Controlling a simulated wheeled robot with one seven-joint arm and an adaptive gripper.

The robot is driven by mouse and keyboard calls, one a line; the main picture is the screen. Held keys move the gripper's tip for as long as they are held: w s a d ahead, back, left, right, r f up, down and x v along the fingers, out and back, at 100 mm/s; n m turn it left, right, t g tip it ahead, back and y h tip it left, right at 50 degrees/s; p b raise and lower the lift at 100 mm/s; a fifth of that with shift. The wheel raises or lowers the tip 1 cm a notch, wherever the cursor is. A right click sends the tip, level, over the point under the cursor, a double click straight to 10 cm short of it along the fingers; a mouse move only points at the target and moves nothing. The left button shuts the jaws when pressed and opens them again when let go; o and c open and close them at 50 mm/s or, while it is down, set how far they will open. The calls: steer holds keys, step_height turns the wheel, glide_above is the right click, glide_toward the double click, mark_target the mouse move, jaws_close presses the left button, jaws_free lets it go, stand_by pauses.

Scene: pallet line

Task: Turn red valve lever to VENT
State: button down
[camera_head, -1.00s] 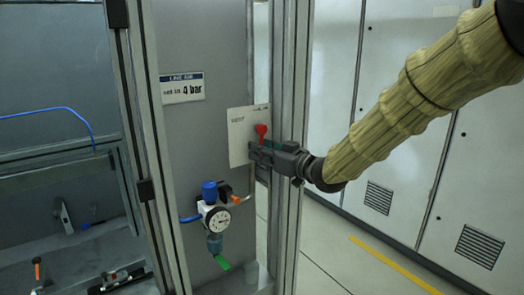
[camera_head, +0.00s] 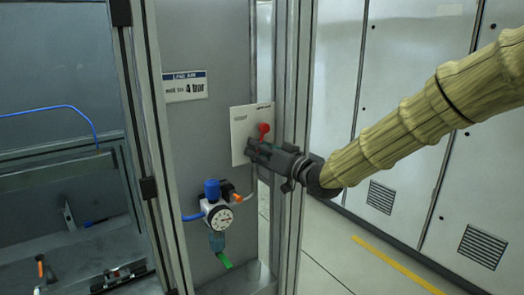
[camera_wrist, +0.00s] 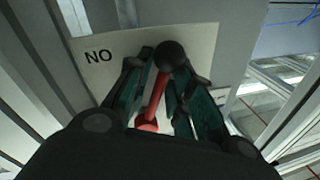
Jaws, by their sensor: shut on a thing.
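The red valve lever (camera_wrist: 155,95) with a black knob (camera_wrist: 170,55) sits in front of a white plate (camera_wrist: 100,45) in the wrist view. The letters "NO" show on the plate; the rest of its text is hidden or out of view. In the head view the lever's red part (camera_head: 264,128) shows just above my gripper (camera_head: 256,150). In the wrist view my gripper (camera_wrist: 164,92) has its green-padded fingers on both sides of the lever, shut on it below the knob. The head view's plate (camera_head: 243,120) has small, unclear lettering.
A regulator with a gauge (camera_head: 222,219) and blue knob (camera_head: 212,189) is mounted below the plate. A metal frame post (camera_head: 293,100) stands close behind my gripper. Grey cabinets (camera_head: 400,90) stand at right.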

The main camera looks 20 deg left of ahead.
steer(key=shift+s+a+r+m+t+b, duration=0.2)
steer(key=shift+s+a+r+m, duration=0.1)
steer(key=shift+m, duration=0.6)
steer(key=shift+s+a+r+m+t+b, duration=0.2)
steer(key=shift+s+m, duration=0.1)
steer(key=shift+m, duration=0.6)
steer(key=c, duration=1.6)
jaws_free()
steer(key=shift+o, duration=0.2)
steer(key=v, duration=1.2)
steer(key=shift+f, duration=0.1)
